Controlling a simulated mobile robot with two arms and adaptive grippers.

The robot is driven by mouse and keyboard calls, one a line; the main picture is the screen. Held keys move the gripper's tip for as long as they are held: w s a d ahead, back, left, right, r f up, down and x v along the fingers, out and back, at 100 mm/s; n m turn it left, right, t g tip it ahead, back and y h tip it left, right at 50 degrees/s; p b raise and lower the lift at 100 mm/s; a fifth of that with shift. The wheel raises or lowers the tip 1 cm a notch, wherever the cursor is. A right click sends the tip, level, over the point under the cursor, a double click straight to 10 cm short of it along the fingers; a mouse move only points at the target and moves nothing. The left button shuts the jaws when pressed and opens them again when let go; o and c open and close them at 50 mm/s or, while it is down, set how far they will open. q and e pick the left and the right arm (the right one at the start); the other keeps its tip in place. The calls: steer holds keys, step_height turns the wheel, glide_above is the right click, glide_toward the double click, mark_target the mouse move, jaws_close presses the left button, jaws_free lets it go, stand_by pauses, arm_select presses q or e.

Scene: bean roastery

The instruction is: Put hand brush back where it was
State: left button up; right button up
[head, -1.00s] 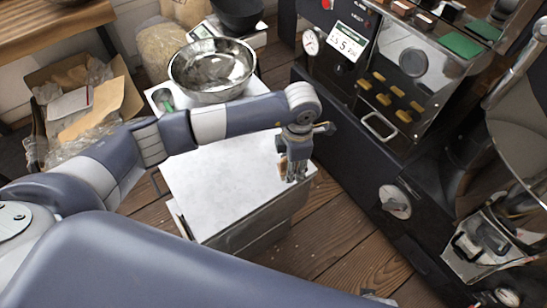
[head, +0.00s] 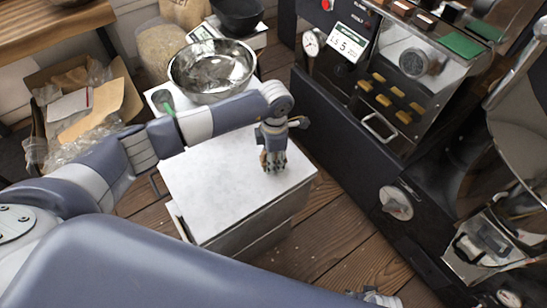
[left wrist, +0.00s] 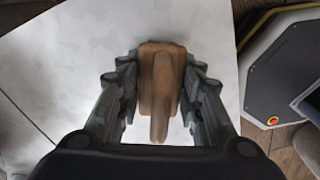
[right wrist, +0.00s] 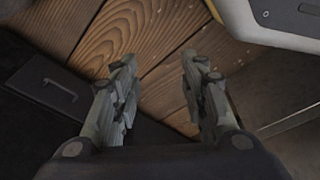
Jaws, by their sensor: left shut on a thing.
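The hand brush (left wrist: 161,85), with a brown wooden back and handle, is between the fingers of my left gripper (left wrist: 162,100) in the left wrist view. The gripper is shut on it. In the head view my left gripper (head: 273,165) points down over the right part of the white-topped cabinet (head: 215,205), and only a sliver of the brush shows beside the fingers. I cannot tell whether the brush touches the top. My right gripper (right wrist: 160,95) is open and empty above the wooden floor in the right wrist view.
The dark roaster (head: 375,150) stands to the right. A cardboard box (head: 85,112) with wrapping is at the left. Most of the white top is bare.

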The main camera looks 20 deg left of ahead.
arm_select(q)
steer(key=shift+f, duration=0.1)
steer(key=o, duration=0.8)
steer(key=shift+c, duration=0.2)
steer(key=o, duration=0.3)
steer(key=shift+o, duration=0.2)
arm_select(e)
steer(key=shift+s+r, duration=0.15)
steer(key=shift+r, duration=0.05)
steer(key=shift+w+r, duration=0.1)
steer(key=shift+w, duration=0.1)
arm_select(q)
step_height(320, 180, up, 12)
steer(key=shift+r+p, duration=0.1)
steer(key=shift+p, duration=0.5)
arm_select(e)
steer(key=s+f, duration=0.1)
steer(key=f, duration=0.1)
steer(key=s+f, duration=0.1)
steer(key=f, duration=0.1)
steer(key=shift+s+d, duration=0.2)
steer(key=shift+s, duration=0.15)
